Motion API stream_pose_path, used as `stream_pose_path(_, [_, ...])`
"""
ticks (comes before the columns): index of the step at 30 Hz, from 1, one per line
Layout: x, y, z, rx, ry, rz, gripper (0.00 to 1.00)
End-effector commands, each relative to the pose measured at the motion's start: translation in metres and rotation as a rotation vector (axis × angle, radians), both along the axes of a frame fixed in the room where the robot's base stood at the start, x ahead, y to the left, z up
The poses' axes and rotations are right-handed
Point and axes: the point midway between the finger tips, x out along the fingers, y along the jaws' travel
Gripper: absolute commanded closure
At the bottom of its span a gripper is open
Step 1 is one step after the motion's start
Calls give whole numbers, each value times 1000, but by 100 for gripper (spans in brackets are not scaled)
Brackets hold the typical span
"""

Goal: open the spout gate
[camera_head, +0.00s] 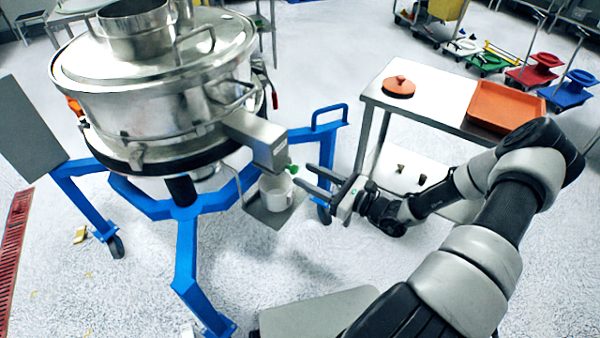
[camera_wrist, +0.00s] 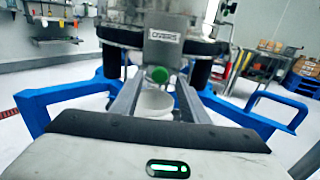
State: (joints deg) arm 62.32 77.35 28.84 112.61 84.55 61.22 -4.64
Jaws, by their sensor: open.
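The powder sifter (camera_head: 165,95) is a round steel drum on a blue wheeled frame. Its steel spout (camera_head: 256,138) slopes down to the right. A green knob (camera_head: 292,169) sits at the spout's lower end; it also shows in the wrist view (camera_wrist: 159,74), under a label reading "OVERS". A white container (camera_head: 276,190) stands below the spout on a small shelf, and shows between my fingers in the wrist view (camera_wrist: 154,101). The gate itself is hard to make out.
A steel table (camera_head: 440,108) at the right holds an orange lid (camera_head: 398,87) and an orange tray (camera_head: 507,106). The blue frame (camera_head: 185,235) has legs reaching out around the spout. Wheeled carts stand at the back right. Floor in front is mostly clear.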

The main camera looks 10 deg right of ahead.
Motion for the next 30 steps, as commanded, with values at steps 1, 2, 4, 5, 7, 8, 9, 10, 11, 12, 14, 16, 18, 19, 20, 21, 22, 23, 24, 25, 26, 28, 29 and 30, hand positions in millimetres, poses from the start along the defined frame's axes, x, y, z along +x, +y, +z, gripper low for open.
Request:
stream_pose_path(1, [6,7,-1,1,1,2,59])
stream_pose_path(2, [9,9,-1,1,1,1,59])
stream_pose_path(4, [16,15,0,0,-1,2,59])
stream_pose_path(5, [18,17,-1,-1,-1,1,59])
stream_pose_path(7, [22,20,-1,-1,0,0,59])
stream_pose_path(8, [23,21,0,-1,0,0,59])
stream_pose_path(9, [24,22,0,-1,0,0,59])
stream_pose_path(10, [24,22,0,-1,0,0,59])
stream_pose_path(11, [25,23,0,-1,0,0,59])
stream_pose_path(12, [25,23,0,-1,-1,0,59])
stream_pose_path(14, [25,23,0,-1,-1,0,59])
stream_pose_path(16, [25,23,0,-1,0,0,59])
stream_pose_path(18, [25,23,0,-1,0,0,61])
stream_pose_path(19, [25,23,0,-1,0,0,66])
stream_pose_path(20, [25,23,0,-1,0,0,71])
stream_pose_path(21, [25,23,0,-1,0,0,77])
stream_pose_path(22, [25,23,0,-1,0,0,83])
stream_pose_path(23, [25,23,0,-1,0,0,88])
stream_pose_path(24, [25,23,0,-1,1,0,94])
stream_pose_path(25, [25,23,0,-1,0,0,99])
stream_pose_path(26, [25,23,0,-1,1,0,100])
stream_pose_path(28, [25,23,0,-1,1,0,100])
stream_pose_path(29, [25,23,0,-1,1,0,100])
stream_pose_path(30, [25,23,0,-1,1,-1,100])
